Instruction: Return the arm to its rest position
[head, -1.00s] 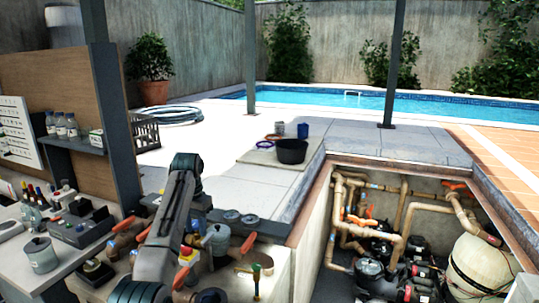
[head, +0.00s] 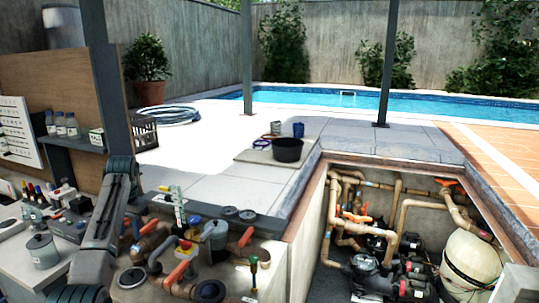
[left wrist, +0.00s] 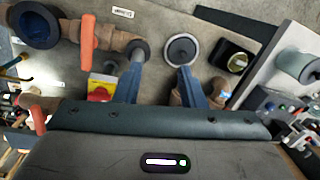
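My left arm (head: 105,225) reaches up from the lower left in the head view, over the workbench and beside the pipe valves. Its gripper cannot be made out clearly there. In the left wrist view my left gripper (left wrist: 161,62) shows two blue fingers spread apart with nothing held between them. Beyond the fingers is a bench surface with a round grey-rimmed disc (left wrist: 182,50) and an orange-handled valve (left wrist: 88,42). My right gripper is not in view.
Orange-handled pipe valves (head: 180,270) crowd the counter right of my arm. A grey canister (head: 42,251) stands at left. The dark post (head: 122,110) rises close behind my arm. An open pump pit (head: 325,215) lies at right.

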